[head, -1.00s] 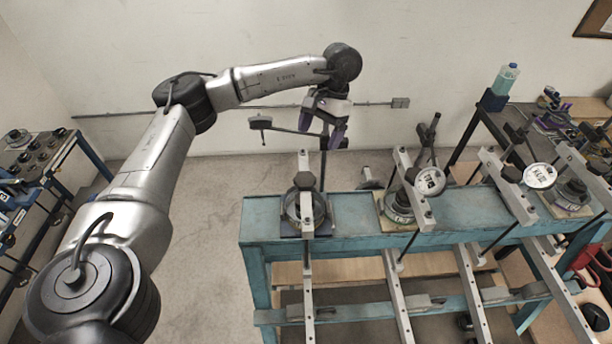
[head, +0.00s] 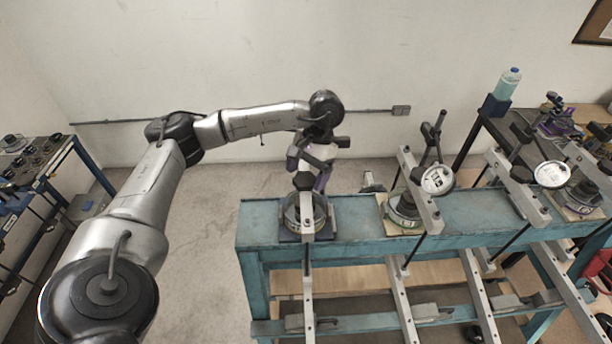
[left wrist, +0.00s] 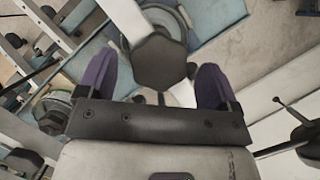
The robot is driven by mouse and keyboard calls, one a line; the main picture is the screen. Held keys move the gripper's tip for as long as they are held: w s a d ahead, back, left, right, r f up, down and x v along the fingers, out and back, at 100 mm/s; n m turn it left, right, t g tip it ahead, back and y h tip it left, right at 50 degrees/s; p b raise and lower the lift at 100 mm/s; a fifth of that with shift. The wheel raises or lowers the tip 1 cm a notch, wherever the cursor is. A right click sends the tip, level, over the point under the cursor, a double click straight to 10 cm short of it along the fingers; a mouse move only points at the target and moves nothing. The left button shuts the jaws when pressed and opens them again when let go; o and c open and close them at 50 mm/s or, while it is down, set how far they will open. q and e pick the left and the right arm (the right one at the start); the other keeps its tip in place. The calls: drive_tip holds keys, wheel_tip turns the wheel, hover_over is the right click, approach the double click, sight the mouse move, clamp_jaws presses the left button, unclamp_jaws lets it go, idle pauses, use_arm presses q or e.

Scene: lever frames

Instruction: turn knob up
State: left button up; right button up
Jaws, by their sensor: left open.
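A black faceted knob (head: 303,181) tops the leftmost lever frame on the teal bench (head: 345,222). It also shows large in the left wrist view (left wrist: 160,62), at the upper middle. My left gripper (head: 308,171) is open just above and around the knob, with its purple fingers spread on either side. In the left wrist view the knob lies between and slightly beyond the fingers, with gaps on both sides. I cannot tell exactly how far the fingertips reach down beside it. My right gripper is not in view.
More lever frames with round gauges (head: 437,180) stand to the right along the bench. Another bench (head: 40,165) is at the far left. The floor left of the teal bench is clear.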

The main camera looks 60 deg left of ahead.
use_arm(q)
drive_tip(key=shift+s+f, duration=0.15)
drive_tip(key=shift+f, duration=0.15)
drive_tip(key=shift+c, duration=0.2)
